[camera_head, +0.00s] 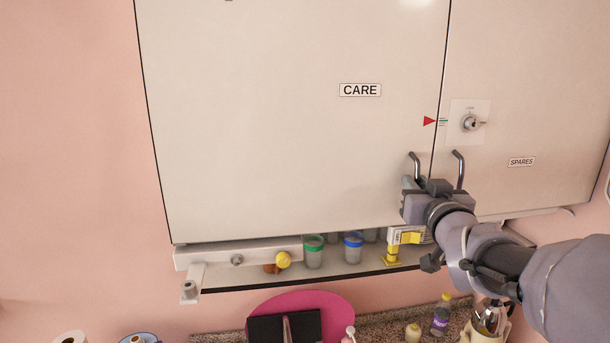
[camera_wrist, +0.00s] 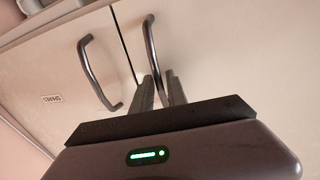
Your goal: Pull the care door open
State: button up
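The care door (camera_head: 300,130) is a large cream panel with a "CARE" label. It looks closed, its right edge along the dark seam beside the spares door. Its dark curved handle (camera_head: 414,162) is at the lower right corner; it also shows in the wrist view (camera_wrist: 150,42). My gripper (camera_head: 411,184) is at the lower part of this handle. In the wrist view, my gripper's two fingers (camera_wrist: 161,85) stand close together with the handle's end between their tips, and look shut on it. The exact contact is partly hidden by the fingers.
The spares door (camera_head: 545,100) has its own handle (camera_head: 459,168) close to the right of my gripper, and a keyed latch (camera_head: 471,123). A red pointer (camera_head: 429,121) is on the care door's edge. Below is an open shelf with several jars and a yellow item (camera_head: 393,250).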

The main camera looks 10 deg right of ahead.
jog(key=shift+w+d, duration=0.15)
jog(key=shift+w, duration=0.15)
jog(key=shift+s, duration=0.1)
grip_shut()
dwell(1.2)
